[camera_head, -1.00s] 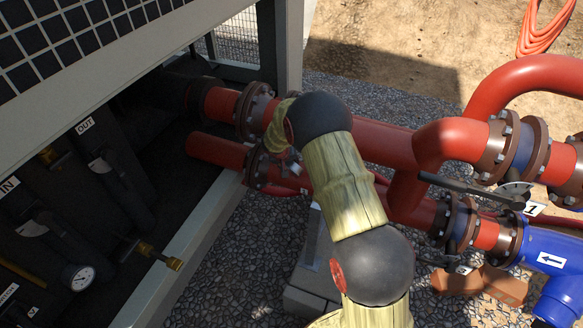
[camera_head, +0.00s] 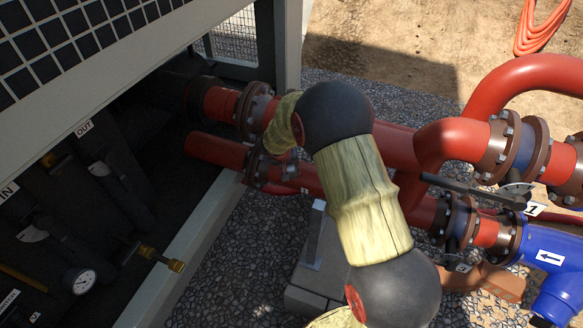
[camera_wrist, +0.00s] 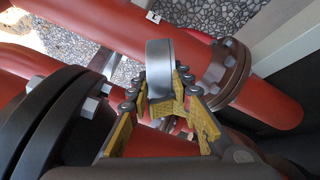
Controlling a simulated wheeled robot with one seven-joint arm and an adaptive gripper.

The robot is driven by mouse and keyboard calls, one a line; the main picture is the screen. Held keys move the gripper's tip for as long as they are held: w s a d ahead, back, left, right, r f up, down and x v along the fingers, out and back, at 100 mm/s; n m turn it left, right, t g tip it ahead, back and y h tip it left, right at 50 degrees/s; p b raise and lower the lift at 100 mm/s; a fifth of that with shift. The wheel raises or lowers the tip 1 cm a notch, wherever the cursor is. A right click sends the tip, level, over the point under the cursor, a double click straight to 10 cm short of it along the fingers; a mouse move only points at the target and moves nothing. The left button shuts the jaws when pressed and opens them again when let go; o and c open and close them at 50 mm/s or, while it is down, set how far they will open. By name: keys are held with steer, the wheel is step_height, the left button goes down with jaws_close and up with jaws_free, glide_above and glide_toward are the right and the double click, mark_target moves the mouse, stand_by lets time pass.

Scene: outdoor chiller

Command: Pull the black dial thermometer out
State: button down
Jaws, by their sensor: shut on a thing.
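In the wrist view my gripper (camera_wrist: 164,106), with yellow pads, is closed around a round, grey-rimmed thing (camera_wrist: 159,66) seen nearly edge-on. I take it to be the dial thermometer; its face is turned away and its stem is hidden by the fingers. It is beside the red pipes, between two flanges. In the head view my gripper and the held thing are hidden behind my arm's wrist. Another round gauge with a white face and black rim (camera_head: 78,281) sits at lower left, inside the chiller, apart from my gripper.
A red pipe (camera_wrist: 265,101) with a brown flange (camera_wrist: 228,74) runs close to my gripper on the right. A large dark flange (camera_wrist: 55,117) with bolts is close on the left. The chiller frame (camera_head: 289,40) stands beside the pipes. Gravel (camera_head: 230,275) lies below.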

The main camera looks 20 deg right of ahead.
steer(key=c, duration=1.9)
jaws_free()
steer(key=shift+w+f, duration=0.45)
steer(key=shift+w, duration=0.1)
steer(key=o, duration=0.5)
steer(key=shift+w+d+f, duration=0.15)
steer(key=shift+w+d, duration=0.05)
steer(key=shift+o, duration=0.8)
steer(key=o, duration=0.4)
steer(key=shift+c, duration=0.2)
steer(key=p+v, duration=0.1)
steer(key=v, duration=0.6)
steer(key=shift+r, duration=0.2)
